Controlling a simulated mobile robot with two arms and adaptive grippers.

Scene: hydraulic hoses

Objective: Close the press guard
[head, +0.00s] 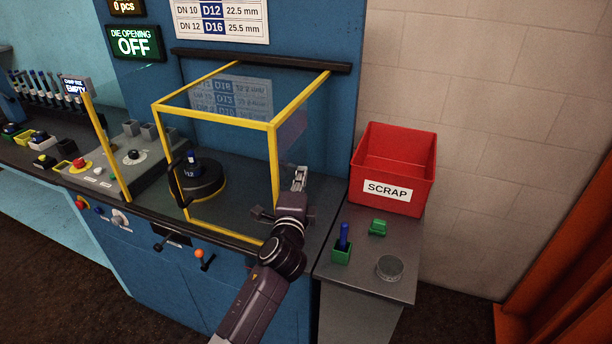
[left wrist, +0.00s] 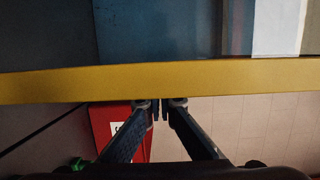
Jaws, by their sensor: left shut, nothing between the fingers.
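The press guard (head: 274,150) is a yellow-framed box with clear panels, standing around the press at the middle of the head view. A dark round die (head: 204,184) with a small blue-topped piece on it shows at the guard's left front. A separate yellow upright (head: 107,150) stands further left; I cannot tell if it belongs to the guard. My left gripper (head: 299,174) is just right of the guard's right front post, shut and empty. In the left wrist view its fingertips (left wrist: 160,104) lie close to a yellow frame bar (left wrist: 230,77); contact cannot be told. My right gripper is not in view.
A red scrap bin (head: 393,165) stands right of the press, on a grey side table (head: 340,283) with a green holder (head: 341,255), a green piece (head: 377,227) and a round metal part (head: 390,267). A control panel (head: 128,163) is at the left. An orange-knobbed lever (head: 201,255) is on the blue front.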

